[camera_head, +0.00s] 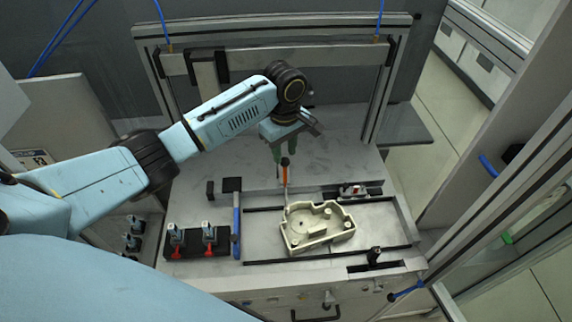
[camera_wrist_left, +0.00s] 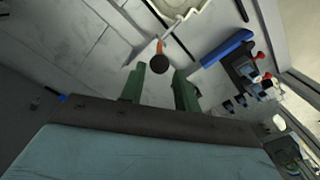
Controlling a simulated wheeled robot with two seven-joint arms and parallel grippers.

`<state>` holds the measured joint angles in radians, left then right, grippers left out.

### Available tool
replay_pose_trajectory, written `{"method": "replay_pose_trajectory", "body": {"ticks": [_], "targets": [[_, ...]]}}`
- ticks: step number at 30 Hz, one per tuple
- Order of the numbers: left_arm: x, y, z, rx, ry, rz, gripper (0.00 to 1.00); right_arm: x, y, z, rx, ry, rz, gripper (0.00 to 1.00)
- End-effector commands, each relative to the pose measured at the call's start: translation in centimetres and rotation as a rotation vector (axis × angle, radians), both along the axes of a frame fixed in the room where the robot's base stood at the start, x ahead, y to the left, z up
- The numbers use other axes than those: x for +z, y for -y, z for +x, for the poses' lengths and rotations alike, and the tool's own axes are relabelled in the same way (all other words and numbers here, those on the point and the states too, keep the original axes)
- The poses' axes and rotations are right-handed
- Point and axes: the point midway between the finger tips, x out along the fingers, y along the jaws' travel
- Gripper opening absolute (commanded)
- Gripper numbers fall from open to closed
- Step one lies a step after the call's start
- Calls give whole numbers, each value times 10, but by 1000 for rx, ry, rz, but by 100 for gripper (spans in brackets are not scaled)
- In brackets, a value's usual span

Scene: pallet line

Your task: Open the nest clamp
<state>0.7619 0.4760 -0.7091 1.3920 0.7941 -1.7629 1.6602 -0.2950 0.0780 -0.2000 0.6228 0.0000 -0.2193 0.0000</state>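The nest clamp lever (camera_head: 285,178) has an orange grip and stands near upright at the back left edge of the cream cast part (camera_head: 318,229). In the left wrist view the lever (camera_wrist_left: 162,49) ends in a dark round knob. My left gripper (camera_head: 284,156) reaches down over the lever from above. Its green fingers are spread in the left wrist view (camera_wrist_left: 158,78), and the knob lies just beyond the gap between them. I see no finger closed on it; exact contact is unclear. My right gripper is not in view.
A blue bar (camera_head: 237,226) lies left of the cast part. A black holder (camera_head: 188,247) with red-and-grey pieces stands at the front left. A small red-and-silver device (camera_head: 352,190) sits behind right. A metal frame (camera_head: 270,58) rises behind; the table's back is bare.

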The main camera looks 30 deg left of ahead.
Motion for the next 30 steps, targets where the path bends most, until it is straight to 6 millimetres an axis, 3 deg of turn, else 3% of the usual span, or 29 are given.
{"method": "replay_pose_trajectory", "body": {"ticks": [3,9,22,30], "targets": [[-25,0,-1,1,-4,1,32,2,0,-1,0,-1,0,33],[-54,1,0,-1,-1,-2,32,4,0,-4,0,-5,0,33],[-66,1,0,-1,1,-2,32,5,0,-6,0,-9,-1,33],[-65,0,0,-1,1,-2,0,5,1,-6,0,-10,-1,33]]}}
